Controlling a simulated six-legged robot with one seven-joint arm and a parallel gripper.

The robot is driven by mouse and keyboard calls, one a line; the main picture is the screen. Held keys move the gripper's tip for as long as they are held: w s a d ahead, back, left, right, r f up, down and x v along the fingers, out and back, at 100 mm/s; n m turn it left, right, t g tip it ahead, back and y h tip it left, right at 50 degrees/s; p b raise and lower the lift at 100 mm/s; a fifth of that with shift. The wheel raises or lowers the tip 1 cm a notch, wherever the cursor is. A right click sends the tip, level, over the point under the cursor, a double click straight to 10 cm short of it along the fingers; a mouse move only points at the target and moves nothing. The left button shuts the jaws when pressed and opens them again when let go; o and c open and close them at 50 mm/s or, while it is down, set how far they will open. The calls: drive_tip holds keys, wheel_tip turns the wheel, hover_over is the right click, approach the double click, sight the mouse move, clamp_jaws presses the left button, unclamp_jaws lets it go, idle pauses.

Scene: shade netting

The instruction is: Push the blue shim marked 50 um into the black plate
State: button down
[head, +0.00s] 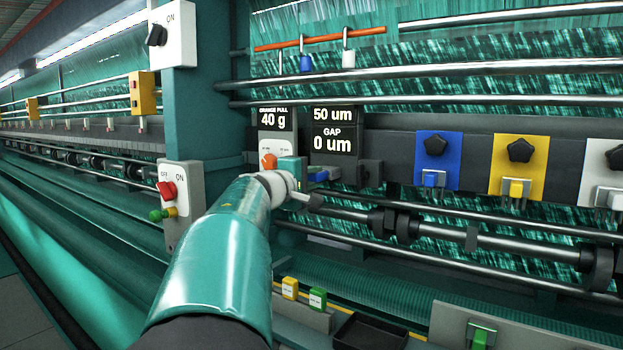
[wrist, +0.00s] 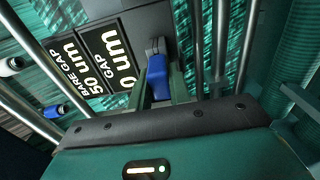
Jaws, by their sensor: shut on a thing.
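A small blue shim (head: 321,175) shows at the end of my arm in the head view. In the wrist view the blue shim (wrist: 160,88) sits between the two fingers of my gripper (wrist: 161,92), which is shut on it. Its mark cannot be read. The shim's far end points at a dark block, seemingly the black plate (head: 370,173), below the display. The plate also shows in the wrist view (wrist: 155,46), just beyond the shim. I cannot tell whether shim and plate touch. My arm hides part of this in the head view.
A display (head: 333,130) reads 50 um and GAP 0 um; a grey gauge (head: 274,135) reads 40 g. Blue (head: 438,152) and yellow (head: 520,165) panels with knobs are to the right. Horizontal rods run close by. Yellow and green blocks and an empty black tray (head: 370,333) are below.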

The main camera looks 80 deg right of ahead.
drive_tip(key=c, duration=1.2)
unclamp_jaws()
drive_tip(key=shift+d, duration=0.1)
drive_tip(key=v, duration=1.4)
